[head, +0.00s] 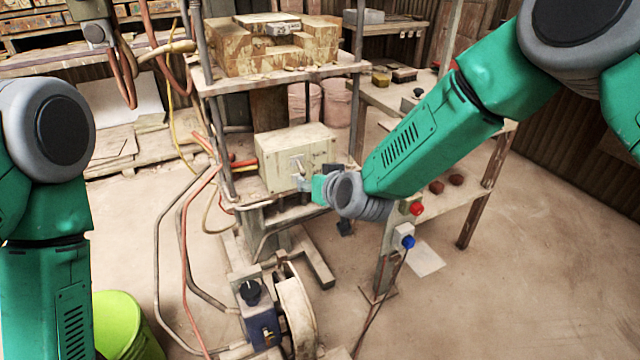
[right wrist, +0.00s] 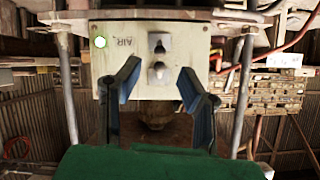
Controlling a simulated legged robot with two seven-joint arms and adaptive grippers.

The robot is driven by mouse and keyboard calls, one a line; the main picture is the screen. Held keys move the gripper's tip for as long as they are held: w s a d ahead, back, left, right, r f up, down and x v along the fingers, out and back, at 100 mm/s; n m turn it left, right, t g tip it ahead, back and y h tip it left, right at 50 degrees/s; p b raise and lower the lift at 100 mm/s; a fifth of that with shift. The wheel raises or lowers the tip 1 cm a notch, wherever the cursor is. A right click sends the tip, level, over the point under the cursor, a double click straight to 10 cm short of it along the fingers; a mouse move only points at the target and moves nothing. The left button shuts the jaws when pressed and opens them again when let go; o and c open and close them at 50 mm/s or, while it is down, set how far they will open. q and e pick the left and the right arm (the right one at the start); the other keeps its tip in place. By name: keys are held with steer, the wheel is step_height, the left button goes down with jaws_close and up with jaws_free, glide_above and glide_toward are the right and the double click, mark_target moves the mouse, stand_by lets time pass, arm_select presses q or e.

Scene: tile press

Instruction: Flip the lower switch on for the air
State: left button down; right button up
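A pale control box (head: 277,158) stands on the press frame in the head view. Its front also shows in the right wrist view (right wrist: 180,80), where the AIR lettering appears upside down. Two switches sit on that face: one (right wrist: 158,43) level with the lettering, the other (right wrist: 160,73) below it in this picture. A small light (right wrist: 99,42) beside the lettering glows whitish green. My right gripper (right wrist: 159,69) is open and empty, its blue-lined fingers apart on either side of the switch nearer it. In the head view my right gripper (head: 306,184) is at the box's lower front. My left gripper is out of view.
A shelf with stacked tiles or blocks (head: 275,45) is above the box. Metal uprights and hoses run on its left. A post with a red button (head: 416,208) and a blue button (head: 408,241) stands right of it. A lime bucket (head: 125,325) is at lower left.

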steer(key=v, duration=0.4)
steer(key=s+d+f+g+h, duration=0.1)
steer(key=s+d+f+g, duration=0.2)
steer(key=s+d+f, duration=0.5)
steer(key=s+d+f+g+h, duration=0.1)
steer(key=s+d+f+g, duration=0.3)
steer(key=s+f, duration=0.7)
steer(key=s+d+f+m+g+h, duration=0.1)
steer(key=s+d+f+g, duration=0.1)
steer(key=s+d, duration=0.4)
steer(key=s+d+f+g+h, duration=0.1)
steer(key=s+d, duration=0.5)
steer(key=s, duration=0.9)
steer(key=shift+s+d+f+m+g+h, duration=0.2)
steer(key=shift+s+f+m+g+h, duration=0.15)
steer(key=shift+f+m+g+h, duration=0.05)
